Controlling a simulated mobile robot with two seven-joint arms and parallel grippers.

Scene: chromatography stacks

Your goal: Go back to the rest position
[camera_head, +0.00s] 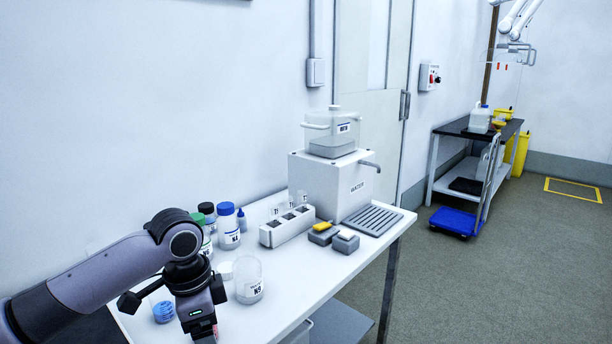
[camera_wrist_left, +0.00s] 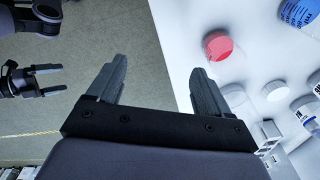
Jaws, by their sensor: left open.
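My left gripper (camera_head: 204,334) is over the near left end of the white table (camera_head: 290,285) in the head view, low in the picture. In the left wrist view its fingers (camera_wrist_left: 158,68) are spread apart with nothing between them. Below them are the floor and the table's edge. Another dark gripper, which looks like my right one (camera_wrist_left: 62,79), shows at the left of that view over the floor, its two fingers apart and empty.
A white rack (camera_head: 287,226) and a water dispenser (camera_head: 335,187) stand farther back. Floor at right is open.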

